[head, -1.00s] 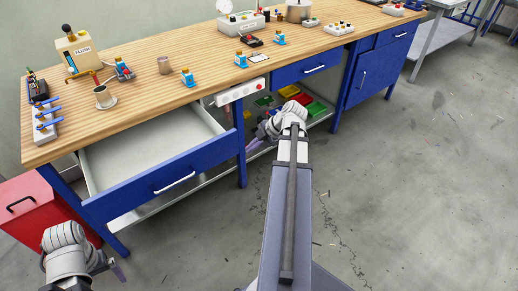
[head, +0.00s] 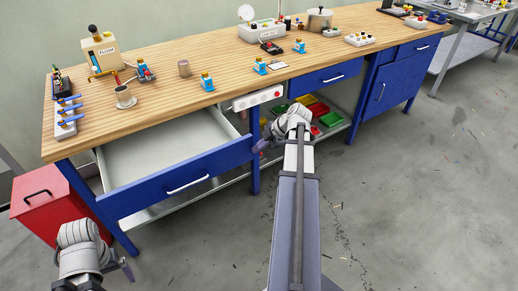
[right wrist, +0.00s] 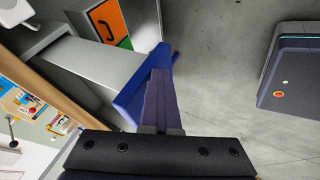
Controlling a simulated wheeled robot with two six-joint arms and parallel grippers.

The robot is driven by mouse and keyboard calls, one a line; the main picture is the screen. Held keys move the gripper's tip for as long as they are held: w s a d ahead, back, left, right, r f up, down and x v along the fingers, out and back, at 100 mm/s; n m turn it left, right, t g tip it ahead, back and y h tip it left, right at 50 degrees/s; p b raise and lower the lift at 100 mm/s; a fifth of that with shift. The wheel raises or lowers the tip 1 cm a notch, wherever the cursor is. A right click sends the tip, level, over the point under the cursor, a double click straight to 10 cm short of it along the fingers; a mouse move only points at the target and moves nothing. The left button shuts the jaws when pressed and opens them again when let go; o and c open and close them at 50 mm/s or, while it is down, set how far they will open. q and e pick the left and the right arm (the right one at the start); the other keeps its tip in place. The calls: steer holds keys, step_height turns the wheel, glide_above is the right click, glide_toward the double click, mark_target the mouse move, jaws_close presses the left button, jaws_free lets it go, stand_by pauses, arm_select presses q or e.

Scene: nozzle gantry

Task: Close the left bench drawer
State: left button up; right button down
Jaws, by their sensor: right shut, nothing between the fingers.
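The left bench drawer (head: 150,192) is pulled well out. It has a blue front, a silver handle (head: 188,184) and a pale interior that looks empty. My right gripper (head: 263,147) is beside the right end of the drawer front, partly hidden by my own wrist. In the right wrist view its fingers (right wrist: 158,92) are shut and empty, overlapping the blue drawer front (right wrist: 128,100); I cannot tell whether they touch it. My left gripper (head: 126,270) is low at the left, in front of and below the drawer; its jaw opening is unclear.
A red bin (head: 42,205) stands left of the drawer. Coloured trays (head: 330,118) sit on the lower shelf. The floor at right is open.

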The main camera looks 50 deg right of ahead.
steer(key=w+d, duration=0.3)
steer(key=w, duration=0.9)
steer(key=w+d, duration=0.3)
steer(key=w, duration=1)
arm_select(q)
steer(key=shift+s, duration=0.1)
arm_select(e)
steer(key=shift+a, duration=0.1)
